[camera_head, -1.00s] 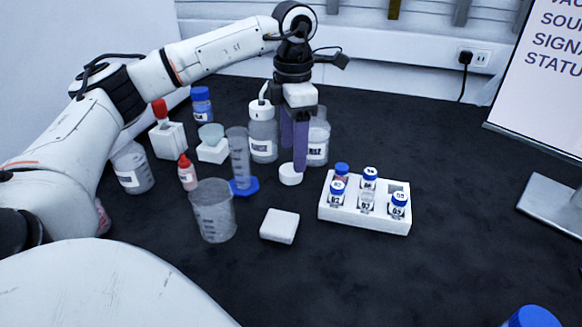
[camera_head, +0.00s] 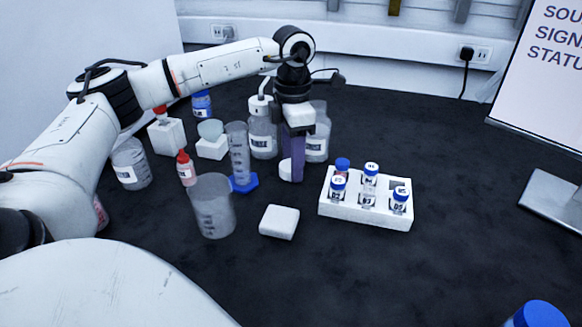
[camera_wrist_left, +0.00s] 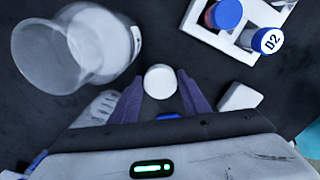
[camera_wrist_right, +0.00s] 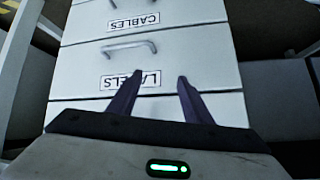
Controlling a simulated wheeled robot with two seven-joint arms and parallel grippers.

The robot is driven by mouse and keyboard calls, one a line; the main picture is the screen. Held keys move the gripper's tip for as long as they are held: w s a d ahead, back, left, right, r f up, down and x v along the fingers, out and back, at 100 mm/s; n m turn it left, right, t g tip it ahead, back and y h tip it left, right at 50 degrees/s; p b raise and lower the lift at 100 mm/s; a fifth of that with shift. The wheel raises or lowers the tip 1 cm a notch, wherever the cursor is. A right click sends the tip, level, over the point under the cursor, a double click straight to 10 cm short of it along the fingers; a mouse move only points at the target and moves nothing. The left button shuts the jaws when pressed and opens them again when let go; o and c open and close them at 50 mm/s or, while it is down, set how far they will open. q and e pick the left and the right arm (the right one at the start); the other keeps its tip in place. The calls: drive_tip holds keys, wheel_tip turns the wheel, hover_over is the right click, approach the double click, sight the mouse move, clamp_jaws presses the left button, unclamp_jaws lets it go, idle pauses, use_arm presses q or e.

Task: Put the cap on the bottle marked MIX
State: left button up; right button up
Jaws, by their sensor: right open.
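A round white cap (camera_head: 285,170) lies on the dark table, partly hidden by my left gripper (camera_head: 292,180). In the left wrist view the cap (camera_wrist_left: 159,81) sits between the two purple fingers, with narrow gaps beside it, so the gripper looks open around it. No label reading MIX is legible. A clear bottle (camera_head: 131,165) at the left has a label too small to read. Another clear bottle (camera_head: 318,142) stands behind my left gripper, partly hidden. My right gripper (camera_wrist_right: 160,75) is open and empty, away from the table in front of drawers.
A white rack (camera_head: 365,215) with several blue-capped vials is right of the cap. A blue-footed cylinder (camera_head: 240,160), a beaker (camera_head: 213,207) and a white block (camera_head: 279,222) stand close by. A wash bottle (camera_head: 262,138) is behind. The table's right side is mostly clear.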

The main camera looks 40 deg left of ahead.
use_arm(q)
drive_tip(key=c, duration=0.6)
wheel_tip(320, 180, up, 10)
drive_tip(key=p, duration=0.2)
